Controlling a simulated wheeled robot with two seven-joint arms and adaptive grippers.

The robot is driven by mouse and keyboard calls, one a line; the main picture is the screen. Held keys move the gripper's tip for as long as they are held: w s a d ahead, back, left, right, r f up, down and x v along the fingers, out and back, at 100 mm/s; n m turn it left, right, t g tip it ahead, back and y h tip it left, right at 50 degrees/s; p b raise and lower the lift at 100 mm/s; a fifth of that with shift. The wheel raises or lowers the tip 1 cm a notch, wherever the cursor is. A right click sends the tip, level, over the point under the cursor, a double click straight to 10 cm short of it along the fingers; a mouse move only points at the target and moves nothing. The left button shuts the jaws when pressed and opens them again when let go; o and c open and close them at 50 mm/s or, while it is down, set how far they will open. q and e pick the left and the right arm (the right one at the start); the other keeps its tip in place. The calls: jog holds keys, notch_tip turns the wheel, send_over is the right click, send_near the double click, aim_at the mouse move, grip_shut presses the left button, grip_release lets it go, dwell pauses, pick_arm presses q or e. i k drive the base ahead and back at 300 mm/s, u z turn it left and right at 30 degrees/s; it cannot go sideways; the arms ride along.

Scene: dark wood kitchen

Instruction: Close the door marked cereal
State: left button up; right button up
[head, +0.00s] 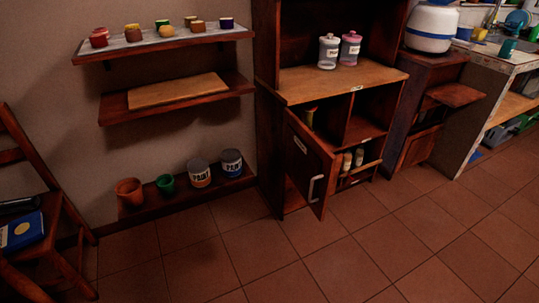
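A dark wood cabinet door (309,165) stands open on the lower left of the wooden cabinet (346,82). It is hinged on its left side and swings out over the tiled floor. It has a pale label near its top, too small to read, and a light curved handle (315,188) near its free edge. Behind it, the compartment is partly visible, with a greenish item (310,117) at the top. Neither of my grippers is in view.
Open tiled floor (365,258) lies in front of the cabinet. Wall shelves (178,92) and a low shelf with paint cans (200,174) stand left. A wooden chair (62,225) is at far left. Two jars (328,51) stand on the cabinet's counter.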

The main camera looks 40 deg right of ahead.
aim_at(310, 165)
jog(key=z, duration=0.1)
jog(key=i, duration=0.7)
jog(key=z, duration=0.9)
jog(key=i, duration=0.6)
jog(key=z, duration=0.6)
